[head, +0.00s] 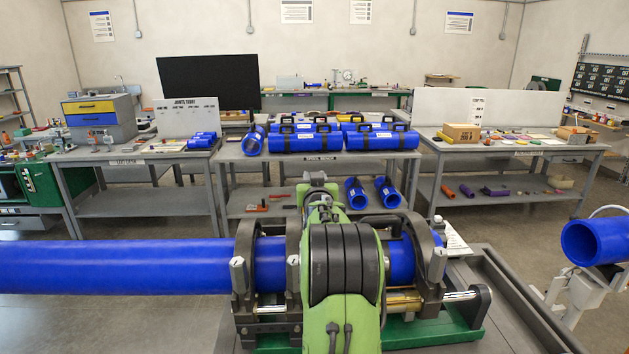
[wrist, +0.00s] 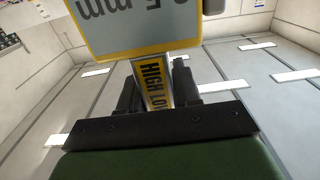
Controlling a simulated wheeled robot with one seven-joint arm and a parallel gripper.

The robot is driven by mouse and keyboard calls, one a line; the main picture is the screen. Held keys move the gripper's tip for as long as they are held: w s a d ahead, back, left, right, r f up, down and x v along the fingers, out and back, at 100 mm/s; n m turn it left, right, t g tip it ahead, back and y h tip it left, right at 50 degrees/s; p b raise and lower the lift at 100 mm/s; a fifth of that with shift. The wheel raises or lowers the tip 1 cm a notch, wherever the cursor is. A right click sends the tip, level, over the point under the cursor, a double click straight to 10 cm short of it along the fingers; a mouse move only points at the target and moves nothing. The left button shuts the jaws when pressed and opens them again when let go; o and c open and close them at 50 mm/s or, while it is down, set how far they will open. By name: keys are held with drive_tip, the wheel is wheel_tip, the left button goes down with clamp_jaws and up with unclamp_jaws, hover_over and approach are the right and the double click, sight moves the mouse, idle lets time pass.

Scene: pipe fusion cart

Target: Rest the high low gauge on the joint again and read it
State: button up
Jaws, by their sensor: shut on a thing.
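My gripper (wrist: 157,84) is shut on the high low gauge, with a dark finger on each side of its narrow yellow neck. The neck reads "HIGH LOW" on the gauge (wrist: 150,30). Its yellow-edged grey display shows upside-down text ending in "5 mm"; the frame edge cuts off the rest. In the head view, a long blue pipe (head: 120,266) runs into the dark clamp rings (head: 243,262) of the fusion machine, with a short blue pipe (head: 401,262) on the right. My green arm hides the joint between them, so I cannot tell whether the gauge touches it.
A table with blue fittings (head: 305,142) stands behind the machine. A bench with a white board (head: 187,117) is at left, another bench (head: 511,146) at right. A blue pipe piece (head: 590,241) sits on a white stand at far right. Grey floor lies between.

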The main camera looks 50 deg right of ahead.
drive_tip(key=shift+f+b, duration=0.55)
drive_tip(key=shift+f, duration=0.05)
idle(2.1)
wheel_tip(320, 180, up, 7)
drive_tip(key=p, duration=0.3)
drive_tip(key=shift+r+p, duration=0.2)
drive_tip(key=shift+p, duration=0.15)
idle(1.4)
